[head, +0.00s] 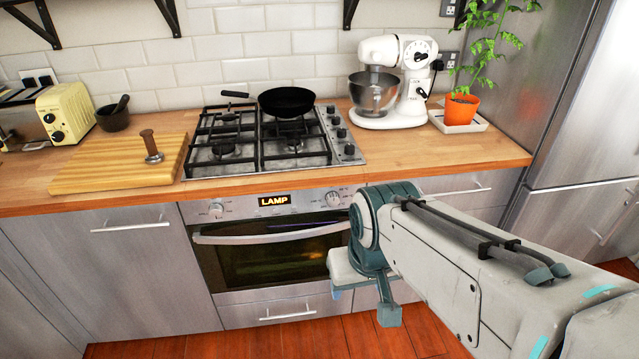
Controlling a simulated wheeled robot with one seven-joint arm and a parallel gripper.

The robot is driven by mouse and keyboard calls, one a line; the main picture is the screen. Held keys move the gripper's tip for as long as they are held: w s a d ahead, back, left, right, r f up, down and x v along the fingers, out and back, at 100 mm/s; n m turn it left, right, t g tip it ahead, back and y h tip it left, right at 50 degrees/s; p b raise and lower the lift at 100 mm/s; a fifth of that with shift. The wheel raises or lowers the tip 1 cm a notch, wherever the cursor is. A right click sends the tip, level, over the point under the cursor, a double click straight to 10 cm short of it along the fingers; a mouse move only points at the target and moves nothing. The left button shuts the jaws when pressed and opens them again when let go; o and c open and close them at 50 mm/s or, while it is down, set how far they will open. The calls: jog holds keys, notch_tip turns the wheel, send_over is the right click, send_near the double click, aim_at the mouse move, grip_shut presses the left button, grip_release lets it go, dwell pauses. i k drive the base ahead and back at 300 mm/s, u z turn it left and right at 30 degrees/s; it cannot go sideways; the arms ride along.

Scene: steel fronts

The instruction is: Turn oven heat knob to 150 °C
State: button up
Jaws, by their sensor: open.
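The oven (270,255) is set under the worktop, with a steel control panel on top. Its display (274,200) reads LAMP in orange. One round knob (216,210) is left of the display. Another knob (333,198) is right of it, with small markings around it too small to read. I cannot read either knob's setting. My gripper (362,300) is partly in view at the end of my arm, low in front of the oven's right side, below and apart from the right knob. It is open, its fingertips are mostly hidden, and nothing shows in it.
The oven handle (270,236) juts out below the panel. A gas hob (272,140) with a black pan (286,101) stands above. A chopping board (120,165) lies left, a white mixer (393,80) and potted plant (462,107) right. The wooden floor before the left cabinets is clear.

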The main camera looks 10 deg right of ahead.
aim_at(333, 198)
jog(key=u, duration=1.7)
jog(key=i, duration=0.7)
jog(key=z, duration=2.95)
